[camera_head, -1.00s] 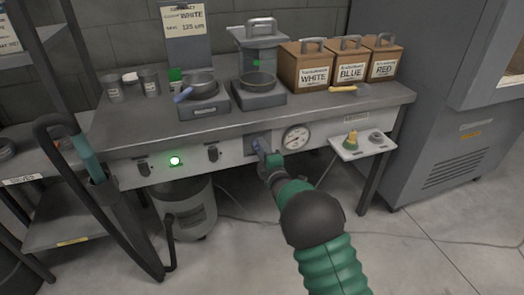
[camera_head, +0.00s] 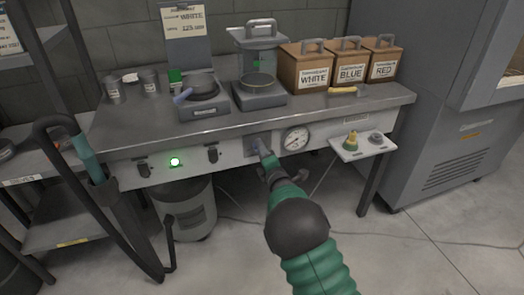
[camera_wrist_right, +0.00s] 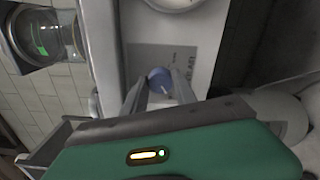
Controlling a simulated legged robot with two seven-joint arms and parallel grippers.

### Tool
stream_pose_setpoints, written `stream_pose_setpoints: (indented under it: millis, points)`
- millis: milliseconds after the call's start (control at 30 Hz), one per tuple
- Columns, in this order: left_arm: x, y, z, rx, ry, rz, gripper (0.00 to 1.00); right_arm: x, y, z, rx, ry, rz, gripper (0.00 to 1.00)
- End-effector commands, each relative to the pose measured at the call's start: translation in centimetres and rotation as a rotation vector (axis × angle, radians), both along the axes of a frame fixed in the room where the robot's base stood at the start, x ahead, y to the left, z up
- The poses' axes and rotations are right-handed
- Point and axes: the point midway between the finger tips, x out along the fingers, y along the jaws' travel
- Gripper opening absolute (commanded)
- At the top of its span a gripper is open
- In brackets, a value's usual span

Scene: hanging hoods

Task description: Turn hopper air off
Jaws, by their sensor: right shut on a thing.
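The hopper air control is a blue knob (camera_wrist_right: 160,80) on a grey plate on the table's front panel. In the right wrist view it sits between the two fingers of my right gripper (camera_wrist_right: 160,95), which is shut on it. In the head view the right gripper (camera_head: 265,158) reaches the panel just left of the round gauge (camera_head: 295,138) and mostly covers the knob. Lettering beside the knob is too small to read.
The panel also has a lit green lamp (camera_head: 175,162) and two dark switches. Pans and labelled boxes (camera_head: 304,70) stand on the table (camera_head: 270,112). A small side shelf (camera_head: 362,147) juts out right of the gauge.

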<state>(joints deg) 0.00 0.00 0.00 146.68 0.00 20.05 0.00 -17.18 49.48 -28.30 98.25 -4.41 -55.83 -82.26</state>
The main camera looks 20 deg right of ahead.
Motion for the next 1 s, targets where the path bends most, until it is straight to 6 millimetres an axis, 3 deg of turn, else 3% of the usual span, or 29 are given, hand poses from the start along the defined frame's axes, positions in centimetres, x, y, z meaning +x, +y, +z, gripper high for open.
stream_pose_setpoints:
  millis: [67, 100, 233, 533, 667, 1000]
  points:
    - [0.0, 0.0, -0.1, 0.0, 0.0, 0.0, 0.36, -0.1, 0.4, -0.8, -0.001, 0.016, 0.007, 0.0]
    - [0.0, 0.0, -0.1, 0.0, 0.0, 0.0, 0.36, -0.1, 0.4, -0.8, -0.001, 0.016, 0.007, 0.37]
    - [0.0, 0.0, -0.1, 0.0, 0.0, 0.0, 0.36, -0.1, 0.3, -0.7, 0.0, 0.013, 0.005, 0.54]
    - [0.0, 0.0, 0.0, 0.0, 0.0, 0.0, 0.36, -0.1, 0.1, -0.3, 0.001, 0.006, 0.002, 0.55]
    - [0.0, 0.0, 0.6, 0.0, 0.0, 0.0, 0.36, -1.3, 0.1, -0.1, 0.001, 0.008, 0.001, 0.55]
    - [0.0, 0.0, 3.6, 0.0, 0.0, 0.0, 0.36, -10.7, -0.2, 0.0, 0.001, 0.013, 0.002, 0.55]
